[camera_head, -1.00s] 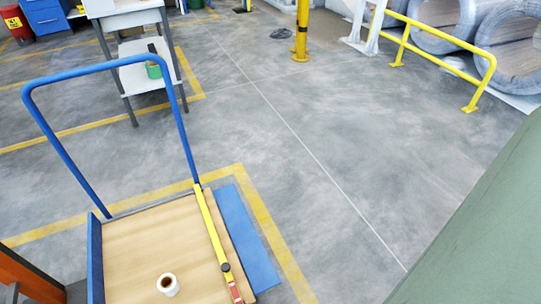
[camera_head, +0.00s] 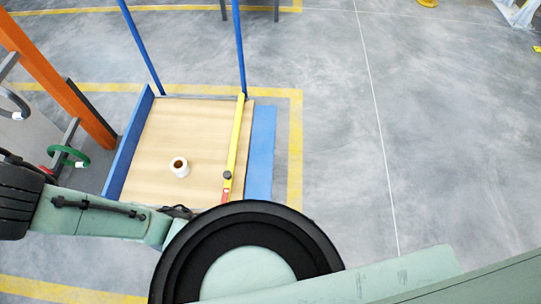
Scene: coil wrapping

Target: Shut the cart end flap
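The cart (camera_head: 160,185) has a tan wooden deck and a blue push handle (camera_head: 240,45) at its far end. A blue panel (camera_head: 128,150) stands up along the deck's left edge. Another blue panel (camera_head: 261,152) hangs out past the deck's right edge, folded outward and apparently lowered. A yellow bar (camera_head: 236,145) with a dark knob and a red end lies along the deck's right side. The cart's near edge is hidden behind my arm. My arm crosses the bottom of the view, but its gripper is not in view.
A white roll (camera_head: 180,167) sits on the deck. An orange post (camera_head: 60,80) and a grey panel with a green ring (camera_head: 68,157) stand close on the left. The floor right of the cart is clear, with yellow lines around the cart.

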